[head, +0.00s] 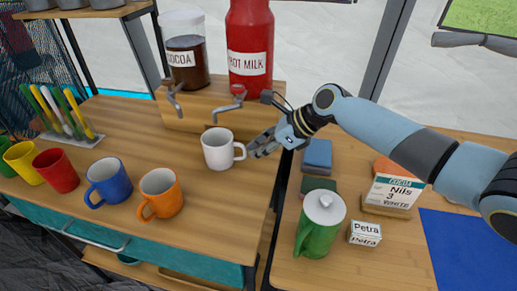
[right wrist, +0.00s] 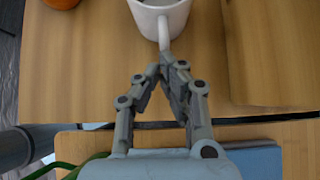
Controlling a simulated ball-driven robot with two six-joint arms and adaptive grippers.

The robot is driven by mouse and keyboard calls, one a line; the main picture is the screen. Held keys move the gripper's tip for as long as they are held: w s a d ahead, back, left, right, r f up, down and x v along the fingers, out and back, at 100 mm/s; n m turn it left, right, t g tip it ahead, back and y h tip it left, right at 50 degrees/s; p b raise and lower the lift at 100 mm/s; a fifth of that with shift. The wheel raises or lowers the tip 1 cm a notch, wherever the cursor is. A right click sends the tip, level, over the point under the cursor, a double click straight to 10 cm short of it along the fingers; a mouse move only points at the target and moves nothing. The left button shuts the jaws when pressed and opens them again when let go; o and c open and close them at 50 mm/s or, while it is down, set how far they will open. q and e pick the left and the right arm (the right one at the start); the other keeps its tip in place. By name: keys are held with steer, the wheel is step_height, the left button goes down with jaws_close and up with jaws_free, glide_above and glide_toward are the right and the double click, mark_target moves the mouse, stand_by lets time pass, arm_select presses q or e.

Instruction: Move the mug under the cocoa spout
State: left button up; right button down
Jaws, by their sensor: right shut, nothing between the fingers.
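A white mug (head: 218,150) stands upright on the wooden counter, its handle pointing right towards my right gripper. It also shows at the top of the right wrist view (right wrist: 160,18). The mug is in front of the hot milk spout (head: 233,98), to the right of the cocoa spout (head: 176,98). The cocoa spout is below the cocoa jar (head: 187,58) on a wooden stand. My right gripper (head: 256,150) is shut and empty, its tips close to the mug's handle; whether they touch it I cannot tell. My left gripper is not in view.
Orange (head: 161,193), blue (head: 109,181) and red (head: 57,170) mugs line the counter's front left. The red hot milk container (head: 249,50) stands beside the cocoa. A card reading Nils, cocoa, white (head: 394,192) and a green jug (head: 319,225) are on the right table.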

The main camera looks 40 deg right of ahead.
mark_target(232, 153)
steer(key=w+a+p, duration=0.2)
steer(key=shift+w+a+r, duration=0.1)
steer(key=shift+w+r, duration=0.25)
steer(key=w+a, duration=0.1)
steer(key=w+a+p, duration=0.1)
steer(key=w+a, duration=0.1)
steer(key=w, duration=0.1)
steer(key=shift+a+f, duration=0.2)
steer(key=shift+f, duration=0.05)
steer(key=shift+w+a+f, duration=0.1)
steer(key=shift+w+a, duration=0.15)
steer(key=shift+w, duration=0.05)
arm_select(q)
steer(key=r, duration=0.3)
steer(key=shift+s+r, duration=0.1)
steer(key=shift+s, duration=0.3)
